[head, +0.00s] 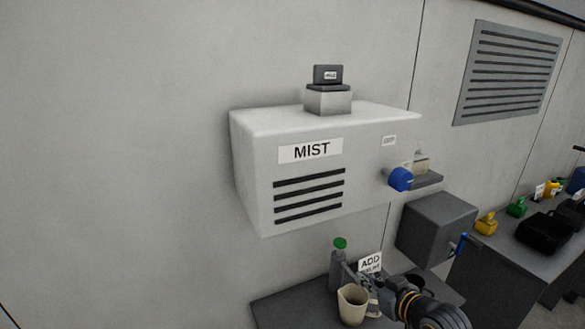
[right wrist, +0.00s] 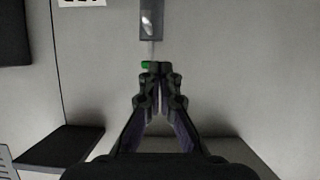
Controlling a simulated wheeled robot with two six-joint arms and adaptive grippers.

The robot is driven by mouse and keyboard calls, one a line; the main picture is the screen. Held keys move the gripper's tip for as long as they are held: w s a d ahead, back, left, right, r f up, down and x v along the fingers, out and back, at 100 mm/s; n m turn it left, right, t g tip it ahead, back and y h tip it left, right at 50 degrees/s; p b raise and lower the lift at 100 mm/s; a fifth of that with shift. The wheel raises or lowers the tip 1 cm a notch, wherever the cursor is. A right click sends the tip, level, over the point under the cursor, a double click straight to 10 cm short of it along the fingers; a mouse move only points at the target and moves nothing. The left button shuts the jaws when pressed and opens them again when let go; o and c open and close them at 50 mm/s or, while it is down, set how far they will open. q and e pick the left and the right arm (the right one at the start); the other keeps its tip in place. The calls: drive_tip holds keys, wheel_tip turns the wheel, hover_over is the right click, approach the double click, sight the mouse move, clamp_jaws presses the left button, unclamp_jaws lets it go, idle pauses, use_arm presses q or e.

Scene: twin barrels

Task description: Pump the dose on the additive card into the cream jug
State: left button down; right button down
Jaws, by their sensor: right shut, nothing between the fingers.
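The cream jug (head: 352,305) stands on a dark shelf at the bottom of the head view, its mouth facing up. A grey pump bottle (head: 338,268) with a green top (head: 340,243) stands just behind it to the left. The additive card (head: 370,263) reads "ADD"; its lower line is too small to read and partly covered. My right gripper (head: 362,282) is shut and empty, right of the bottle and above the jug's right side. In the right wrist view its fingertips (right wrist: 158,68) are together beside a small green piece (right wrist: 146,65); I cannot tell if they touch.
A white wall box (head: 310,165) marked "MIST" hangs above, with a blue knob (head: 400,179). A dark grey box (head: 437,228) is to the right. Farther right, a bench (head: 500,262) holds yellow and green items and a black tray (head: 545,235). The wall at left is bare.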

drive_tip(key=s+f+m+g+h, duration=0.1)
drive_tip(key=s+f+g+h, duration=0.15)
drive_tip(key=s+f, duration=0.4)
drive_tip(key=s+d+f+m+g+h, duration=0.1)
drive_tip(key=s+f+g, duration=0.25)
drive_tip(key=s, duration=0.65)
drive_tip(key=s+f+m+g+h, duration=0.1)
drive_tip(key=s+f+g+h, duration=0.2)
drive_tip(key=s, duration=0.5)
wheel_tip(320, 180, down, 27)
drive_tip(key=s+d+g+y, duration=0.1)
drive_tip(key=d+y, duration=0.1)
drive_tip(key=d, duration=0.1)
drive_tip(key=s+d+f+g, duration=0.1)
drive_tip(key=s+f, duration=1.5)
drive_tip(key=s, duration=0.2)
drive_tip(key=shift+s+f, duration=0.35)
drive_tip(key=shift+s, duration=0.05)
